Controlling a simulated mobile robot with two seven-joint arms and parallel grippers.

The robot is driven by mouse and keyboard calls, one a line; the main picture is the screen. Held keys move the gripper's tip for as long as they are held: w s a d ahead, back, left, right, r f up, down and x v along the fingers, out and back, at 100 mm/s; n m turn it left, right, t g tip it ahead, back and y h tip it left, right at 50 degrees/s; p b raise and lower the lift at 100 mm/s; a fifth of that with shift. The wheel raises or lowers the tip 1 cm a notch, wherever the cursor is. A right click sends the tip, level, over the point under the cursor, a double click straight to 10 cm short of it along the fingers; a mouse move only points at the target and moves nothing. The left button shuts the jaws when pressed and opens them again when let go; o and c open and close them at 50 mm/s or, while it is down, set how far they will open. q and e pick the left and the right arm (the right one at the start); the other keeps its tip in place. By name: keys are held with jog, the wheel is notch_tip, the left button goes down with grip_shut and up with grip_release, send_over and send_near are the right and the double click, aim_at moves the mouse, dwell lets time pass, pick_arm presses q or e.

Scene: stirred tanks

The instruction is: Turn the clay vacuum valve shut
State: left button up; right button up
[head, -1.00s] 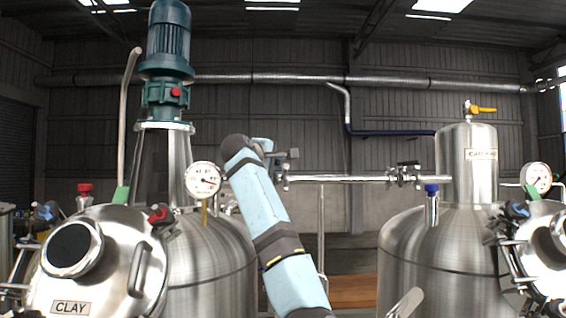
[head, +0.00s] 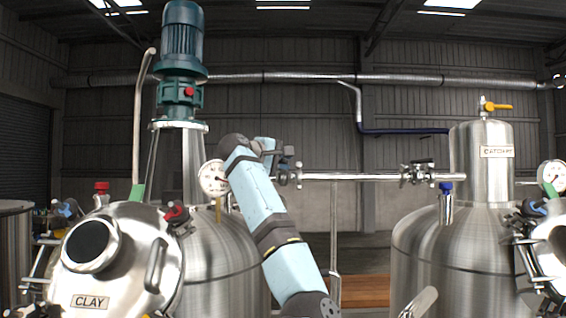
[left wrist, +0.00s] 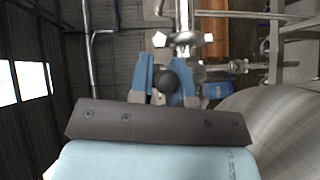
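The clay tank (head: 200,250) stands at left, its CLAY label (head: 90,301) below the round hatch. The vacuum pipe (head: 350,177) runs from its top to the catchpot at right. My left gripper (head: 283,160) is at the pipe's clay end, where the clay valve (head: 292,176) is partly hidden by my arm. In the left wrist view, my two blue fingers (left wrist: 166,76) stand apart on either side of a dark round knob (left wrist: 166,82), apparently the valve handle's end. Whether they press on it is unclear. A bright metal fitting (left wrist: 182,39) lies just beyond. My right gripper is out of view.
A second valve (head: 417,172) with a black handle sits on the pipe by the catchpot (head: 482,165). A pressure gauge (head: 213,178) stands close left of my arm. The green motor (head: 181,45) rises behind. The space above the pipe is free.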

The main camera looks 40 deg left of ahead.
pick_arm(q)
jog(key=shift+o, duration=0.5)
jog(key=shift+s, duration=0.1)
jog(key=s+r+b, duration=0.1)
jog(key=s+b, duration=0.2)
jog(key=s, duration=1)
jog(key=shift+s+r, duration=0.25)
jog(key=shift+r, duration=0.15)
